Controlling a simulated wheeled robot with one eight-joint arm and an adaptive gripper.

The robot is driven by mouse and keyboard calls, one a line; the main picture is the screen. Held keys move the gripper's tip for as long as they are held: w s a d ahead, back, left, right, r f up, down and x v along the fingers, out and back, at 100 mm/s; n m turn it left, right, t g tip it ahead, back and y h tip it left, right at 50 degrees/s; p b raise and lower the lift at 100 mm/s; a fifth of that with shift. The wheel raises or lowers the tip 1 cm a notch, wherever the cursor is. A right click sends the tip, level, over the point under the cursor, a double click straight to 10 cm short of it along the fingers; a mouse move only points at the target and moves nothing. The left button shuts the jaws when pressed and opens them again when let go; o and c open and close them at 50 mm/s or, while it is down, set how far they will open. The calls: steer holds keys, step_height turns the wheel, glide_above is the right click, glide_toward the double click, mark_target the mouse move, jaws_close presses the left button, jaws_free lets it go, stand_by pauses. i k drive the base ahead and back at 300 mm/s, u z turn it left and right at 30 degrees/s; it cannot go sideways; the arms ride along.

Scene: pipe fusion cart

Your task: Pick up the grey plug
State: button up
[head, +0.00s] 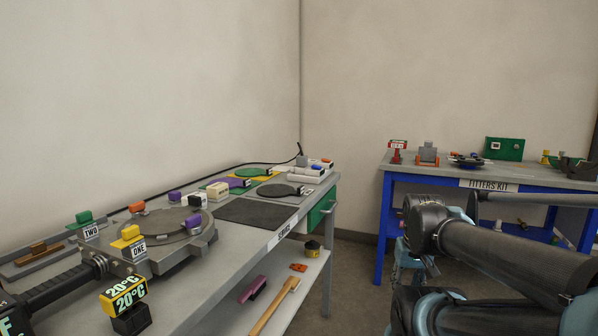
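A small grey block (302,160), which looks like the grey plug, stands at the far end of the service cart. A black cable runs along the cart's back edge and rises in a loop to it. It is small here, so its exact shape and what it rests on are hard to tell. My arm fills the lower right of the head view, in front of the floor and the blue bench. My gripper is not visible, so whether it is open or holds anything does not show.
The service cart (240,237) carries a round-plate machine (165,228), a dark mat and several coloured blocks. A brush and a wooden-handled tool lie on its lower shelf. A blue bench (381,228) labelled FITTERS KIT stands at right. Floor shows between them.

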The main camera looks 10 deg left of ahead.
mark_target(301, 161)
steer(key=k, duration=0.25)
steer(key=z, duration=1.85)
steer(key=i, duration=1.05)
steer(key=u, duration=2.7)
steer(key=i, duration=0.45)
steer(key=z, duration=0.05)
